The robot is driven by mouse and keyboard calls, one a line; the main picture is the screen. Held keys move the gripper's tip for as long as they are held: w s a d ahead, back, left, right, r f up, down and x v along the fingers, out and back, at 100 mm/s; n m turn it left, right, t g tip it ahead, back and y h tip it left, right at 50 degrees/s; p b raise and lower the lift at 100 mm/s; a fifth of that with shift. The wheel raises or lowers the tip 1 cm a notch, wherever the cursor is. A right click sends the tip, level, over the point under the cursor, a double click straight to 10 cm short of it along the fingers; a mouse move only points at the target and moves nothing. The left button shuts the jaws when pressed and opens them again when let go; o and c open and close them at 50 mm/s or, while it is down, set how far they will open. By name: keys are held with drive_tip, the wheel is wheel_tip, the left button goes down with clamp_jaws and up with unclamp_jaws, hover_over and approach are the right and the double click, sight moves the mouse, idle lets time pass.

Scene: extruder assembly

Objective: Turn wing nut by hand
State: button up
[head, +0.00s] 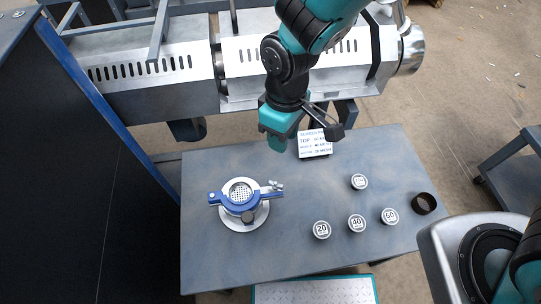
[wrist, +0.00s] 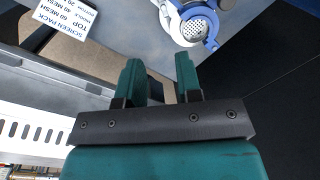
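A blue clamp (head: 232,203) around a round perforated screen (head: 241,191) sits on a pale round base on the table. The small metallic wing nut (head: 276,185) is at the clamp's right end. My gripper (head: 277,144) hangs above the table's back edge, behind the wing nut and apart from it. In the wrist view my gripper (wrist: 159,60) has two teal fingers spread apart with nothing between them. The blue clamp (wrist: 213,19) and the screen (wrist: 195,28) show at the top of that view, partly cut off. The wing nut is not clearly seen there.
The grey table (head: 300,255) bears several round labelled pucks, one marked 20 (head: 321,229), and a dark ring (head: 424,203) at right. A white screen pack sign (head: 314,143) stands at the back edge. A large metal extruder barrel (head: 150,80) runs behind. The table's front left is clear.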

drive_tip(key=n+h+p, duration=0.1)
drive_tip(key=n+h, duration=0.1)
approach(275, 184)
drive_tip(key=shift+s+d+f, duration=0.2)
drive_tip(key=shift+s, duration=0.1)
drive_tip(key=shift+t, duration=0.3)
drive_tip(key=f+b, duration=0.4)
drive_tip(key=f, duration=0.1)
drive_tip(key=d+f+b, duration=0.1)
drive_tip(key=f+b, duration=0.1)
drive_tip(key=f, duration=0.1)
drive_tip(key=shift+s+f, duration=0.1)
drive_tip(key=shift+s, duration=0.1)
clamp_jaws()
